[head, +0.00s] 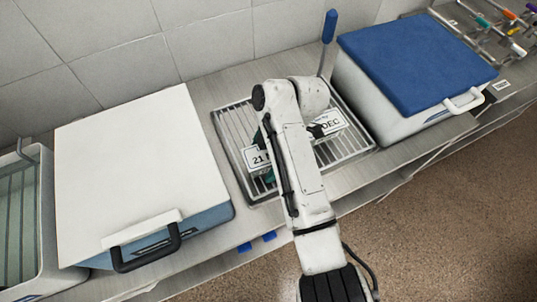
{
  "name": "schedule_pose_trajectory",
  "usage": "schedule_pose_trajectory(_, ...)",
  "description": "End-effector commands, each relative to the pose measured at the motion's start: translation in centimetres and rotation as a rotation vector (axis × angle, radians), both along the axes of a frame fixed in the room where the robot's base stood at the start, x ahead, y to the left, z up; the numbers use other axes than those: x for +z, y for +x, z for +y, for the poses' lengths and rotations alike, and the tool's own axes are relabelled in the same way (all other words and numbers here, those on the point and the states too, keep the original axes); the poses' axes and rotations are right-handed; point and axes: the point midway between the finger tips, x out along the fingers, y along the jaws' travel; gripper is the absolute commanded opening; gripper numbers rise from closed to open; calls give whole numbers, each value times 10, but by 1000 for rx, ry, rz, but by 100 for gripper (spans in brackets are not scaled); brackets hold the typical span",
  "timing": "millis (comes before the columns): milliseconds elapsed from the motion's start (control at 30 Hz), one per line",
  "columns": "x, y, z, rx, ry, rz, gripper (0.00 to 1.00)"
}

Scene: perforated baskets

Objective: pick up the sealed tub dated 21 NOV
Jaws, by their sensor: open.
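A label reading "21" (258,158) shows left of my arm, on a dark green tub that is mostly hidden. The month on it is covered by my arm, so I cannot read the full date. A second label ending in "DEC" (329,124) shows right of my arm. Both are over a wire rack tray (352,138). My gripper (317,130) is mostly hidden behind my own arm, between the two labels; only a dark part shows beside the "DEC" label. It is open, and I cannot see it touching a tub.
A white-lidded cool box (135,165) stands left of the rack and a blue-lidded one (415,60) right. A blue-handled tool (329,27) rises behind the rack.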

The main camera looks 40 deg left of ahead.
Motion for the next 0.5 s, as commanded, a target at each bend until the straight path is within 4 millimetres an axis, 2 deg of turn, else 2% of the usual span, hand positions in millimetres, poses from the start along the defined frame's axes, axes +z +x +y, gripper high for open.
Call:
schedule_pose_trajectory(467, -3, 0, 0, 0, -1, 0, 96)
schedule_pose_trajectory(500, -2, 0, 0, 0, 0, 0, 92)
